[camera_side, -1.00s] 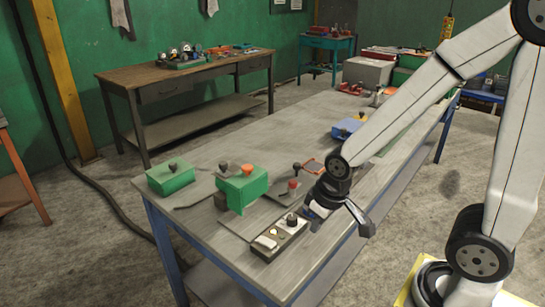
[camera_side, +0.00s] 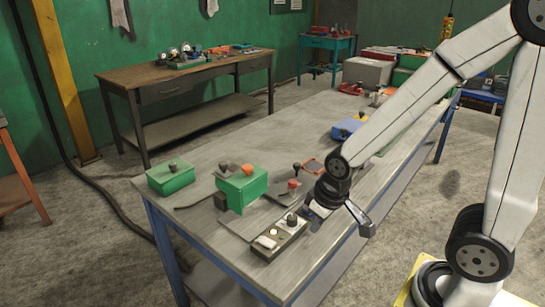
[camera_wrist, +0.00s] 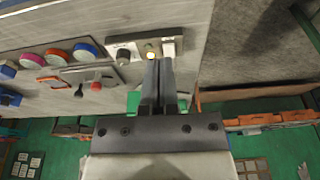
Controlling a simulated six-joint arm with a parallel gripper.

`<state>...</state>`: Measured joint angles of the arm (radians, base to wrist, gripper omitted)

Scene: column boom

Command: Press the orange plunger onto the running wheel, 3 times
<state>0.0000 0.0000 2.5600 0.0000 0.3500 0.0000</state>
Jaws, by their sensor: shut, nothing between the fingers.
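The orange plunger (camera_side: 248,169) stands on top of a green housing (camera_side: 242,190) on the near half of the bench. A black knob (camera_side: 224,167) stands beside it. I cannot make out the running wheel. My gripper (camera_side: 314,221) is shut and empty, low over the right edge of the bench, right of the housing and apart from it. In the wrist view its closed fingers (camera_wrist: 164,64) point towards a switch box with a lit yellow lamp (camera_wrist: 151,53). A bit of green behind the fingers may be the housing.
The switch box (camera_side: 277,240) has a white rocker and a black knob, close to my gripper. A red knob (camera_side: 293,184) and a black-topped lever (camera_side: 297,167) stand behind it. A smaller green box (camera_side: 171,178) is at left.

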